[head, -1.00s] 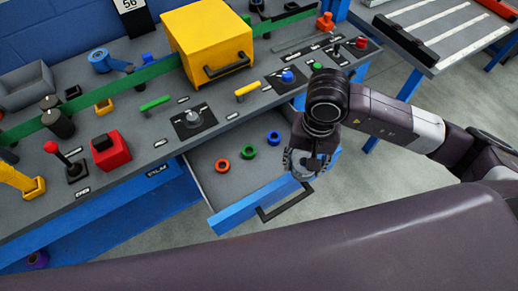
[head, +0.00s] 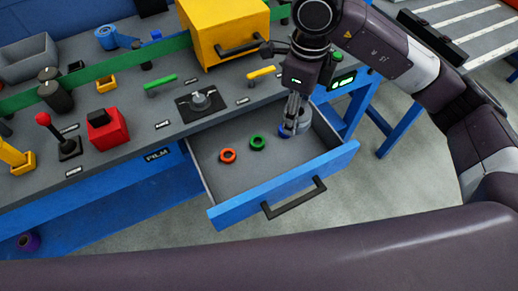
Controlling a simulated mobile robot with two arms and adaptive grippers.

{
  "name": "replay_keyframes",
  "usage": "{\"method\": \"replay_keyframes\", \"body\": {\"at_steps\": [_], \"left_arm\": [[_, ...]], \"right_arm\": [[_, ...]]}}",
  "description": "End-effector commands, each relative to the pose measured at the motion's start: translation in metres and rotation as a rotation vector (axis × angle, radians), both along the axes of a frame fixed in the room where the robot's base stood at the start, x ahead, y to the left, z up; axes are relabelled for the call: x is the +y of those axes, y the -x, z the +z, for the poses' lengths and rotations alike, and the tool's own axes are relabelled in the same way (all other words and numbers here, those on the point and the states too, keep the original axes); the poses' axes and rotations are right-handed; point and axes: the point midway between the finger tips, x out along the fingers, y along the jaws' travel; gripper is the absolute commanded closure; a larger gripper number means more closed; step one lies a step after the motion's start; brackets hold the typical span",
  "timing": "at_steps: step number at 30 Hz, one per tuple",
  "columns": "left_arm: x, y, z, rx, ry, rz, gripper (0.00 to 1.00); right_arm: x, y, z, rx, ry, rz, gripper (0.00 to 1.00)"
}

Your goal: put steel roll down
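The steel roll (head: 305,120) is a grey ring at the back right inside the open drawer, low near its floor. I cannot tell whether it touches the floor. My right gripper (head: 291,124) points straight down into the drawer, its narrow fingers close together at the left side of the roll. The fingers appear shut on its wall, though they partly hide it. A blue ring (head: 283,131) sits right by the fingertips. The drawer (head: 285,193) has a blue front and grey inside. My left gripper is out of view.
A green ring (head: 257,143) and an orange ring (head: 228,156) lie in the drawer, left of the gripper. The drawer's front floor is clear. A yellow box (head: 225,30) stands on the bench above. The black drawer handle (head: 294,198) sticks out in front.

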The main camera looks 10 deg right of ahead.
Motion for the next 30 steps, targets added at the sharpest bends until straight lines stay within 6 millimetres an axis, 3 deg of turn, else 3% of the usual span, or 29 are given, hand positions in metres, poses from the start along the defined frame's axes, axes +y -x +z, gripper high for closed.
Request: {"method": "replay_keyframes", "body": {"at_steps": [4,7,21,30], "left_arm": [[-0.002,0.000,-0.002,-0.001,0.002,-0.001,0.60],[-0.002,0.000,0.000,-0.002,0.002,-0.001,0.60],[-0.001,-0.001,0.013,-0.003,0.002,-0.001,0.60],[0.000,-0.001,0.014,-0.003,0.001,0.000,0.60]], "right_arm": [[0.001,-0.002,-0.002,0.001,0.001,-0.058,0.87],[0.001,-0.001,-0.018,0.005,0.001,-0.066,0.87],[0.001,-0.001,-0.135,0.004,0.001,-0.063,0.87],[0.002,-0.002,-0.161,0.001,0.000,-0.062,0.87]]}}
